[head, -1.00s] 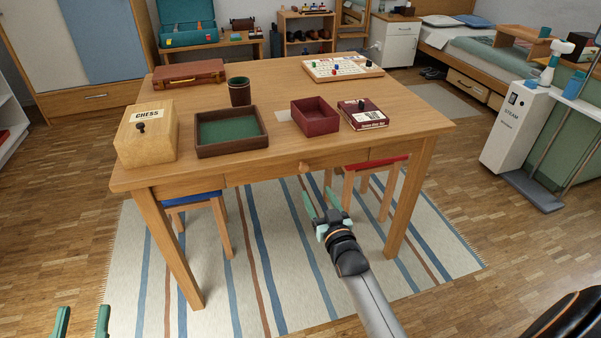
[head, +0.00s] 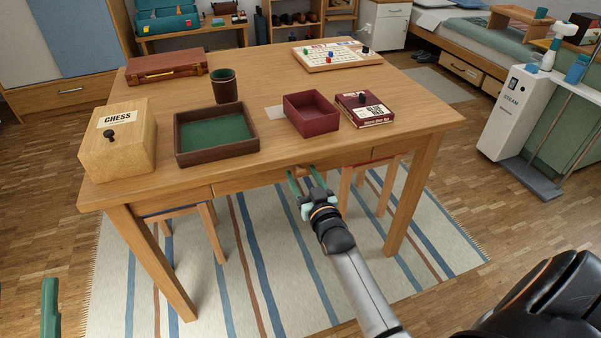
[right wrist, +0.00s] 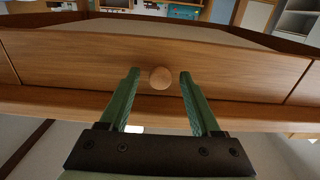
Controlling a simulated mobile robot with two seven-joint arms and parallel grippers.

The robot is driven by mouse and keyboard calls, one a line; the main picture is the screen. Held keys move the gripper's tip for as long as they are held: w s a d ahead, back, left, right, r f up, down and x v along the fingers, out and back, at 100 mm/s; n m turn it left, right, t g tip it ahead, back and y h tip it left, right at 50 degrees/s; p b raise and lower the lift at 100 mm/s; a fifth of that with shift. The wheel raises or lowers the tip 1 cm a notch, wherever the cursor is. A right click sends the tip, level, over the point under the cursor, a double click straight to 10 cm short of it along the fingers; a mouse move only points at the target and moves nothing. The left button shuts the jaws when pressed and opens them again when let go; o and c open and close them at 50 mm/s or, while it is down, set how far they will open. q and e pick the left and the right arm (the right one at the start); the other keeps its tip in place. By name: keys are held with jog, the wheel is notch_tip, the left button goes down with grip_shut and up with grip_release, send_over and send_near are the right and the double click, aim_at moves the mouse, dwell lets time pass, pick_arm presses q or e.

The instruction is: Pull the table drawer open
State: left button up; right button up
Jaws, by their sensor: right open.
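The wooden table (head: 250,85) has a drawer front (head: 245,179) below its top edge, flush with the table frame and looking closed. It also shows across the right wrist view (right wrist: 75,58). Its round wooden knob (right wrist: 160,77) shows between the fingertips of my right gripper (right wrist: 160,74), with a gap on each side. In the head view my right gripper (head: 303,174) is open at the drawer front, and its fingers largely cover the knob. Of my left gripper (head: 50,308) only one green finger shows at the lower left, away from the table.
On the tabletop stand a chess box (head: 118,140), a green-lined tray (head: 215,135), a dark cup (head: 224,86), a red box (head: 311,114) and a card box (head: 364,110). Stools (head: 182,212) stand under the table. The striped rug (head: 265,270) in front is clear.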

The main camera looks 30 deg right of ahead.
grip_shut()
dwell(0.6)
dwell(0.9)
